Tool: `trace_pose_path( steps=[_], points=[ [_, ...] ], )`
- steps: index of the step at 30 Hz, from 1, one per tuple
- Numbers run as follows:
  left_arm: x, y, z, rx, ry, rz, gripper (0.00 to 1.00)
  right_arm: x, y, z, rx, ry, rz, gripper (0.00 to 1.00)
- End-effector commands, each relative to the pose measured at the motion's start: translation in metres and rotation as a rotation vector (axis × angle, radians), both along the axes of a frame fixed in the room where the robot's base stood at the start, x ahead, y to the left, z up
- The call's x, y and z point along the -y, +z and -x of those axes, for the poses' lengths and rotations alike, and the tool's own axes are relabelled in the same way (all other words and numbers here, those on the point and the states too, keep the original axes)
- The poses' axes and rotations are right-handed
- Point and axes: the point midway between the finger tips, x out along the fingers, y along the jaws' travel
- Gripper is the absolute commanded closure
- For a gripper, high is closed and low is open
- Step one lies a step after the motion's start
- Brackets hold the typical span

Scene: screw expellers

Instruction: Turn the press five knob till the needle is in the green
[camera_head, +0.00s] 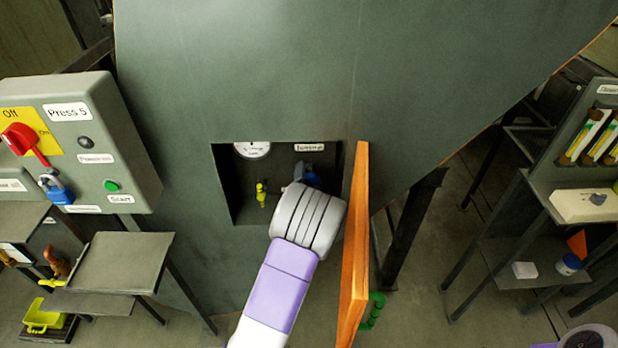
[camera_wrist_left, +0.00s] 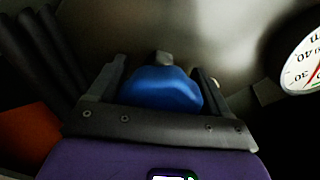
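A blue knob (camera_head: 311,175) sits in a dark recess of the large grey-green machine, partly hidden by my left wrist. In the left wrist view, the knob (camera_wrist_left: 160,90) is between the two fingers of my left gripper (camera_wrist_left: 163,85). The fingers flank it closely; whether both press on it is unclear.
An orange-edged door (camera_head: 355,250) stands open just right of my left arm. A small yellow valve (camera_head: 261,193) is in the recess. The Press 5 box (camera_head: 130,150) with a red switch (camera_head: 20,139) is at left. Shelves with small items stand at right.

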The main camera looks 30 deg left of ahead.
Motion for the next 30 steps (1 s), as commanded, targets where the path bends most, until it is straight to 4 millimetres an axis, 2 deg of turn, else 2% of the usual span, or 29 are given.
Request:
trace_pose_path(
  steps=[1, 3, 14, 24, 30],
  points=[
    [0.0, 0.0, 0.0, -0.001, -0.001, 0.0, 0.13, 0.0, 0.0, 0.0, 0.0, 0.0, 0.0, 0.02],
    [0.0, 0.0, 0.0, 0.0, 0.0, 0.0, 0.02, 0.0, 0.0, 0.0, 0.0, 0.0, 0.0, 0.02],
    [0.003, 0.0, 0.003, 0.002, -0.001, 0.001, 0.02, 0.0, 0.001, 0.0, 0.0, 0.0, 0.0, 0.02],
    [0.029, 0.0, 0.046, -0.001, -0.002, 0.002, 0.02, 0.0, 0.005, 0.0, 0.0, 0.0, 0.0, 0.02],
    [0.039, 0.0, 0.063, 0.0, -0.001, 0.001, 0.02, 0.0, 0.006, 0.0, 0.0, 0.0, 0.0, 0.02]
  ],
)
